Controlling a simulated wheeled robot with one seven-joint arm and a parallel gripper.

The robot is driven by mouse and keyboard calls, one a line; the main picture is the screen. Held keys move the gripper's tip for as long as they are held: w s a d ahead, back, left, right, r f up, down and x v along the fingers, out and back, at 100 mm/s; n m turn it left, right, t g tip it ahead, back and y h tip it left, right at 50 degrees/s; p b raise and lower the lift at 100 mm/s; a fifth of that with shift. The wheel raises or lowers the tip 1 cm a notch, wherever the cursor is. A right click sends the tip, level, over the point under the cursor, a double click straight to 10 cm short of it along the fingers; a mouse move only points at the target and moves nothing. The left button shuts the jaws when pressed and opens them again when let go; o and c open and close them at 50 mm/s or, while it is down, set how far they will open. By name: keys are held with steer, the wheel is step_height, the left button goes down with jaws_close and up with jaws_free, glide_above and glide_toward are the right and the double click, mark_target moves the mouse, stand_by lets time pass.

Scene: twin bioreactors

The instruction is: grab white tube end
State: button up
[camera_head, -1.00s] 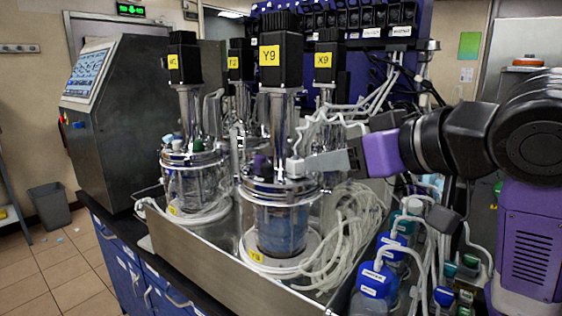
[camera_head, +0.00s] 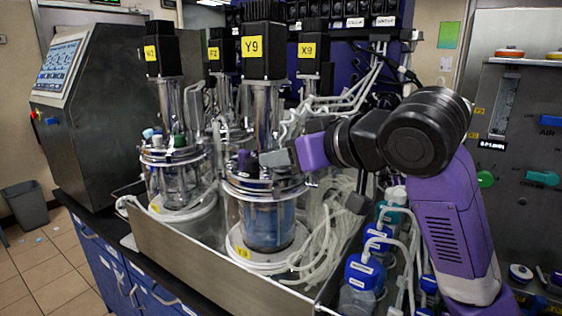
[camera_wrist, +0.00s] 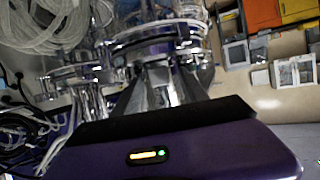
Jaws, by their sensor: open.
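My gripper (camera_head: 268,159) is at the lid of the bioreactor marked Y9 (camera_head: 266,208), at the right side of its metal column. The grey fingers look foreshortened in the head view. In the wrist view my gripper (camera_wrist: 168,82) points at shiny metal vessel parts, with its fingers apart. I see nothing held between them. White tubing (camera_head: 318,240) hangs in loops to the right of the Y9 vessel, and coils also show in the wrist view (camera_wrist: 48,22). I cannot pick out the white tube end; it may be hidden by my gripper or arm.
Another bioreactor (camera_head: 177,180) stands to the left, with more motor-topped columns behind. All stand in a steel tray (camera_head: 200,262). Blue-capped bottles (camera_head: 365,270) crowd the right under my arm. A screen console (camera_head: 100,120) is at far left.

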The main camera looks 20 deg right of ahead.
steer(key=shift+c, duration=0.2)
jaws_close()
